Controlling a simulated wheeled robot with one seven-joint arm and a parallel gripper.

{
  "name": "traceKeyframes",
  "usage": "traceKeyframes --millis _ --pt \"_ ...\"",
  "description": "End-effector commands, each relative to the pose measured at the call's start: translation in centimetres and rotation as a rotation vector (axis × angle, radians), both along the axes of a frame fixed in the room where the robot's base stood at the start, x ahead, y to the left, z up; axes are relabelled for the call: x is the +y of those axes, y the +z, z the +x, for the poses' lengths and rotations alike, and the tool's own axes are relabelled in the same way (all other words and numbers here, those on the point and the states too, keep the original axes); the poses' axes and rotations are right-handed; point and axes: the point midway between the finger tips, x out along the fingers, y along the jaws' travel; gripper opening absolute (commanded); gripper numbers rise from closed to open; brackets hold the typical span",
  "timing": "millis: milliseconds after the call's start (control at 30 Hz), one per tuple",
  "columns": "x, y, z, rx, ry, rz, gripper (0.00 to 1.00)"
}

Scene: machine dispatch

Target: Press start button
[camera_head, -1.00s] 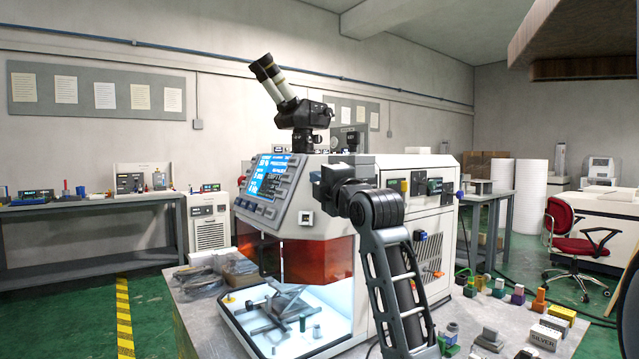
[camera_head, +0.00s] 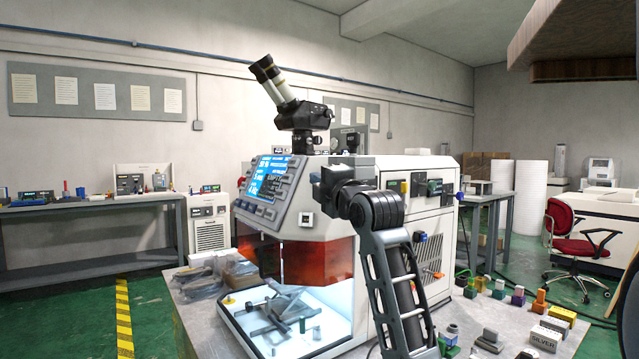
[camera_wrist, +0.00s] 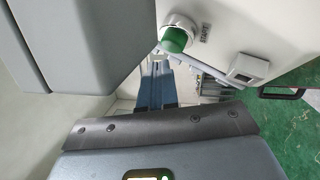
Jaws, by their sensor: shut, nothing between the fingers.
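The green start button (camera_wrist: 176,40) stands out from a white collar on the pale machine panel in the wrist view. The button is not clearly visible in the head view. The white machine (camera_head: 330,250) has a blue screen (camera_head: 268,178) on its sloped front. My gripper (camera_head: 328,180) is at the machine's upper front, right of the screen. It is shut and empty, and its fingertips are hard to make out. I cannot tell whether it touches the button.
A square panel fitting (camera_wrist: 248,67) is near the button. A microscope head (camera_head: 302,112) rises above the machine. An orange guard (camera_head: 300,258) covers a lit chamber with a grey fixture (camera_head: 285,308). Several small coloured parts and a silver-labelled box (camera_head: 543,338) crowd the table's right side.

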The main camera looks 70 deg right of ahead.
Motion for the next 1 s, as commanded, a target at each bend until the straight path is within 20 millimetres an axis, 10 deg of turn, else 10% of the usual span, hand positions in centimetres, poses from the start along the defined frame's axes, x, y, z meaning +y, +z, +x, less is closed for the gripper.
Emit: traceKeyframes --millis 1000 --pt "-0.70 -0.34 0.15 0.001 0.000 0.001 0.00"
